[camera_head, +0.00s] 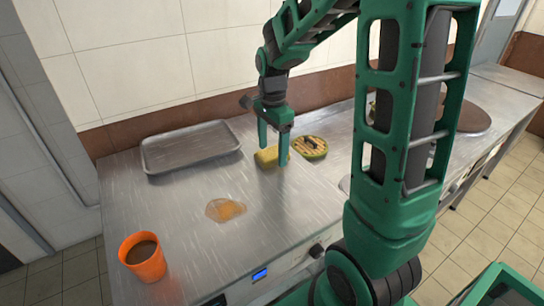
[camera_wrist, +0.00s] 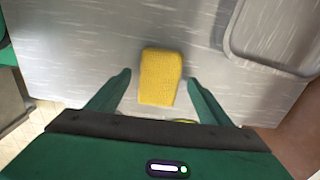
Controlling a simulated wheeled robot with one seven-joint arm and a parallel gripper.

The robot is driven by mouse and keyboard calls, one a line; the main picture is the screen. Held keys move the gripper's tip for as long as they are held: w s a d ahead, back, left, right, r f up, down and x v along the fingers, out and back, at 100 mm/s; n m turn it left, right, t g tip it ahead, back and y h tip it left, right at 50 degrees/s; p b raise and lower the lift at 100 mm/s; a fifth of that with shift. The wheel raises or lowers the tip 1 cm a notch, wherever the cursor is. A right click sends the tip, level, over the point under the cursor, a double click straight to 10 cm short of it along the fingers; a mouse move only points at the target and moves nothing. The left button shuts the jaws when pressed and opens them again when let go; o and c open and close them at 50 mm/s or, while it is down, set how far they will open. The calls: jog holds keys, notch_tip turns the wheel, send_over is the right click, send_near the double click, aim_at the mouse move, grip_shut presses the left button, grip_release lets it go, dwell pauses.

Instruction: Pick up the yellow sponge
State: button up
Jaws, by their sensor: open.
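The yellow sponge (camera_head: 267,156) lies on the steel counter (camera_head: 180,215), partly hidden behind a finger of my gripper (camera_head: 273,152) in the head view. In the wrist view the sponge (camera_wrist: 160,77) is a yellow block lying lengthwise between the two green fingertips of my gripper (camera_wrist: 159,75). The jaws are open, with a gap on each side of the sponge. Neither finger appears to touch it. The remaining height between the fingertips and the counter is hard to tell.
A metal tray (camera_head: 190,146) lies to the left at the wall. A round yellow-green object with dark stripes (camera_head: 309,147) sits just right of the sponge. A brown spill (camera_head: 225,209) and an orange cup (camera_head: 143,257) with dark liquid are nearer the front. Bare counter lies between them.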

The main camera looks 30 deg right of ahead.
aim_at(272, 152)
jog(key=shift+c, duration=0.6)
jog(key=c, duration=1)
notch_tip(272, 152, up, 10)
jog(key=shift+f, duration=0.1)
